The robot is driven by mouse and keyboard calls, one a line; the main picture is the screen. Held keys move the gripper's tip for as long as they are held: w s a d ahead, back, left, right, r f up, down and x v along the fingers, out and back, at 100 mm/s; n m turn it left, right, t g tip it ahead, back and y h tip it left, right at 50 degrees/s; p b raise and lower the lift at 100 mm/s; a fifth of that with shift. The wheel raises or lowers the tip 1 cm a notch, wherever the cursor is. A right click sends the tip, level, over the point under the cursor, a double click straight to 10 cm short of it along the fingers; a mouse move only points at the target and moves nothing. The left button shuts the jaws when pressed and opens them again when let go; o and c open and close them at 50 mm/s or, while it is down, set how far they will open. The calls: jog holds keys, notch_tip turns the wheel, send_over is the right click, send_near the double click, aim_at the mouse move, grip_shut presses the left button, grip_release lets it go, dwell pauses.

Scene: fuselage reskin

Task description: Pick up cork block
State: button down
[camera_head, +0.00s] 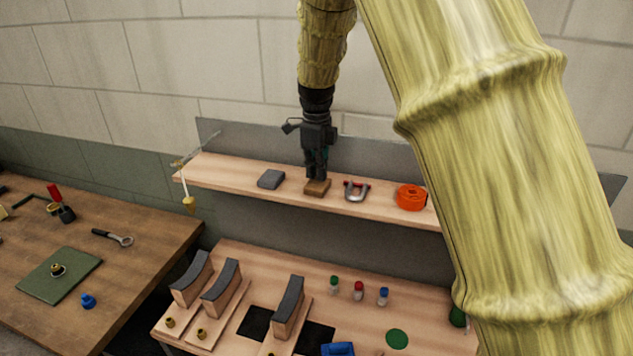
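The cork block (317,188) is a small brown block on the wooden shelf (237,179) against the wall. My gripper (316,177) is black and points down directly over the block. Its fingertips reach the block's top or sides and cover part of it. I cannot tell from this view whether the fingers are closed on the block or only around it. The block appears to rest on the shelf.
On the shelf, a grey block (271,179) lies to the left, a small clamp (356,191) close on the right, and an orange roll (411,197) farther right. Below is a bench (240,250) with curved blocks and small bottles. A brown table (160,232) stands left.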

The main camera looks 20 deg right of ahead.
jog(key=s+d+r+b, duration=0.1)
jog(key=s+b, duration=0.4)
jog(key=s, duration=1.1)
jog(key=shift+d+r+b, duration=0.35)
jog(key=shift+r+b, duration=0.05)
jog(key=shift+r, duration=0.3)
jog(key=shift+c, duration=2.2)
grip_release()
jog(key=shift+w+r, duration=0.1)
jog(key=shift+r, duration=0.05)
